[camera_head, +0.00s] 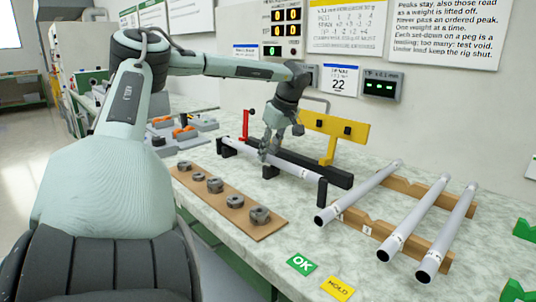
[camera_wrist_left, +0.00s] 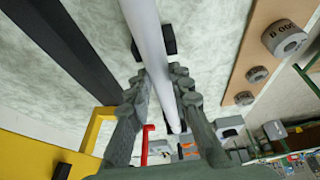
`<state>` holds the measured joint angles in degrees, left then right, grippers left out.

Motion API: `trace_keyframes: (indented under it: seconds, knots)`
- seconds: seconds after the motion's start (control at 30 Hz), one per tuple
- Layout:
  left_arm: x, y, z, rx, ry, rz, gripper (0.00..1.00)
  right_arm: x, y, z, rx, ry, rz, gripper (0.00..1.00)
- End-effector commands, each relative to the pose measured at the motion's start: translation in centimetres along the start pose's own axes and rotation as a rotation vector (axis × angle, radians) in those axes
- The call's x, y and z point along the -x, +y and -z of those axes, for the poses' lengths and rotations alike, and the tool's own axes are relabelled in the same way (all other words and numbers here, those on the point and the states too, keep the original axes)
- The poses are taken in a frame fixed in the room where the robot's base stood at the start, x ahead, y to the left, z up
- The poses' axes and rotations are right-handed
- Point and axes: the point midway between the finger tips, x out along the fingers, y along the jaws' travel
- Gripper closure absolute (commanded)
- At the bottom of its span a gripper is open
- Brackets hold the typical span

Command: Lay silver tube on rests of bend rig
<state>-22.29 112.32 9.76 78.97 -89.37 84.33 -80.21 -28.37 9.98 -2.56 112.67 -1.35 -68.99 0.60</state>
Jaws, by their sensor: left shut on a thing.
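My left gripper (camera_head: 268,152) is shut around the middle of a silver tube (camera_head: 297,168) at the bend rig. In the left wrist view the tube (camera_wrist_left: 148,35) runs lengthwise between the two fingers (camera_wrist_left: 158,100). The bend rig has a long black beam (camera_head: 318,170), a yellow bracket (camera_head: 332,128), a red post (camera_head: 246,124) and black rests (camera_head: 322,192). The tube lies over the line of rests, in front of the beam. A black rest (camera_wrist_left: 168,48) shows beneath it in the wrist view. I cannot tell whether tube and rests touch. My right gripper is not in view.
Three more silver tubes (camera_head: 418,218) lie on wooden notched racks (camera_head: 382,226) at the right. A brown board (camera_head: 212,192) with several grey weights stands in front of the rig. OK (camera_head: 301,264) and HOLD (camera_head: 338,288) plates lie near the front edge.

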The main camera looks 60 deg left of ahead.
Motion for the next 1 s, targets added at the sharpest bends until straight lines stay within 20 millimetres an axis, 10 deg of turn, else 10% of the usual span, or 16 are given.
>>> trace_keyframes:
  seconds: [0.4, 0.43, 0.6, 1.0]
  knots:
    - [-1.1, 0.0, -0.4, 0.000, 0.002, 0.000, 1.00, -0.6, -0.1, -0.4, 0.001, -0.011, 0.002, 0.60]
    - [-1.1, 0.0, -0.4, 0.000, 0.001, 0.000, 0.79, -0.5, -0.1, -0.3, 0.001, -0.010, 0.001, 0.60]
    - [-1.0, 0.0, -0.4, 0.000, 0.001, 0.000, 0.59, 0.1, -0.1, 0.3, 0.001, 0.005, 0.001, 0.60]
    - [-0.1, 0.1, -0.3, 0.000, 0.002, -0.003, 0.59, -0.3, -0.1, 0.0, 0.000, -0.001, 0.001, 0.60]
